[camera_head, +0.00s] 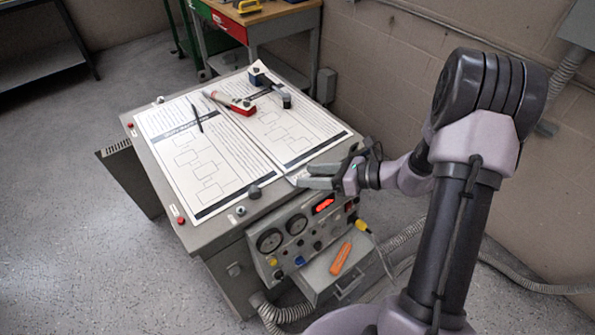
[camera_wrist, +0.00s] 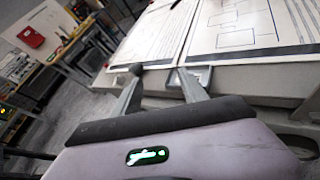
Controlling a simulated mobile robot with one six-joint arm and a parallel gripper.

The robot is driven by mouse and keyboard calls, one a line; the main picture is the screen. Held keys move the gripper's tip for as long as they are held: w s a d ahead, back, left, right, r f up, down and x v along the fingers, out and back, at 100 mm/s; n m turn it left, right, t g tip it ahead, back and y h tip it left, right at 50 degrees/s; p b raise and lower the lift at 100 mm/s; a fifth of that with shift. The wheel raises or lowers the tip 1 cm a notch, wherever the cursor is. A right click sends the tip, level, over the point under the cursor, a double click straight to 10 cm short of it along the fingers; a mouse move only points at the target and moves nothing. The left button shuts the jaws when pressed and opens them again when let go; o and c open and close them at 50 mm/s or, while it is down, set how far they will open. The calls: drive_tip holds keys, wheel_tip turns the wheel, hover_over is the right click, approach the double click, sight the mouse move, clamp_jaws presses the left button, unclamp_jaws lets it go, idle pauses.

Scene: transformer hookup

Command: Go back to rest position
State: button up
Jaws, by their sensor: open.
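My gripper (camera_head: 318,177) is open at the front right edge of the grey console (camera_head: 228,225), just over its top. No object shows between its fingers. In the wrist view the two fingers of my gripper (camera_wrist: 158,80) stand apart, with the console's edge and the printed sheets (camera_wrist: 235,25) beyond them. My arm comes in from the right, its elbow raised high near the wall.
On the console lie paper sheets (camera_head: 185,160), a red tool (camera_head: 240,106), a pen (camera_head: 197,118) and small knobs. An orange-handled item (camera_head: 341,258) lies on the lower box. A workbench (camera_head: 270,28) stands behind; a brick wall (camera_head: 400,70) is close on the right.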

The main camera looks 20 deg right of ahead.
drive_tip(key=p+v, duration=0.2)
drive_tip(key=v, duration=0.5)
drive_tip(key=s+a+r+n+g+h, duration=0.4)
drive_tip(key=s+a+r+n+g, duration=0.2)
drive_tip(key=s+a+r+n, duration=0.55)
drive_tip(key=s+a+r+n+t+h, duration=0.1)
drive_tip(key=s+r+n+t+h, duration=0.3)
drive_tip(key=s+r+n, duration=0.3)
drive_tip(key=s+n+h, duration=0.1)
drive_tip(key=n, duration=0.4)
drive_tip(key=shift+a, duration=0.2)
drive_tip(key=shift+w, duration=0.1)
